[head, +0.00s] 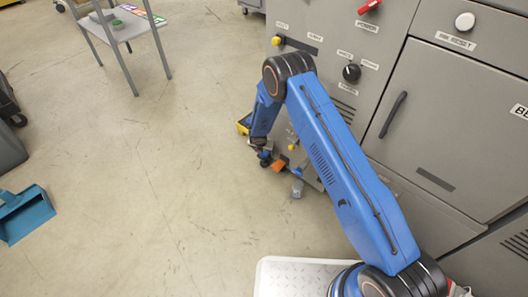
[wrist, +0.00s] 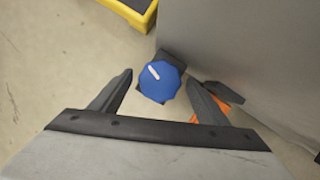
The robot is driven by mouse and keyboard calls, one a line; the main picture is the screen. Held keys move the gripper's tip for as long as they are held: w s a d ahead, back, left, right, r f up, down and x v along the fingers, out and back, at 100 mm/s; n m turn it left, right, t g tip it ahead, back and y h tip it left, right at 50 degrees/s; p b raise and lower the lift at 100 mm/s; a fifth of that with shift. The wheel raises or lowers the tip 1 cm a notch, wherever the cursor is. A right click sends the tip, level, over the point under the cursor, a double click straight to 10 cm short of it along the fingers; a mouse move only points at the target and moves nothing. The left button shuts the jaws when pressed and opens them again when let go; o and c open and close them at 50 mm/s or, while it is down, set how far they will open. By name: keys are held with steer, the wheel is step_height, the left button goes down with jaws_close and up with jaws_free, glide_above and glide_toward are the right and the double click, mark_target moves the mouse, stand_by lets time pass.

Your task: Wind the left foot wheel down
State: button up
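A blue foot wheel (wrist: 159,82) with a white mark on its top shows in the wrist view, low beside the grey machine panel. My gripper (wrist: 160,77) is open, one finger on each side of the wheel, with visible gaps between the fingers and its rim. I cannot tell how far below the fingertips the wheel lies. In the head view my gripper (head: 266,157) is low at the machine's left lower corner, and my arm hides most of that spot. Another blue wheel (head: 297,171) shows just right of it, above a foot on the floor.
The grey machine (head: 440,140) stands close on the right, with knobs and a door handle. An orange part (wrist: 228,95) lies behind the right finger. A yellow-edged object (wrist: 135,10) is on the floor beyond the wheel. The floor to the left is mostly clear, with a blue dustpan (head: 25,215).

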steer(key=c, duration=0.9)
steer(key=m, duration=0.1)
steer(key=m+h, duration=0.1)
steer(key=m, duration=0.1)
steer(key=shift+w+a+m, duration=0.1)
steer(key=shift+a+m, duration=0.05)
steer(key=shift+m, duration=0.15)
steer(key=shift+m+g+h, duration=0.7)
steer(key=shift+m+h, duration=0.1)
steer(key=shift+m, duration=1.2)
steer(key=shift+w, duration=0.1)
steer(key=o, duration=1)
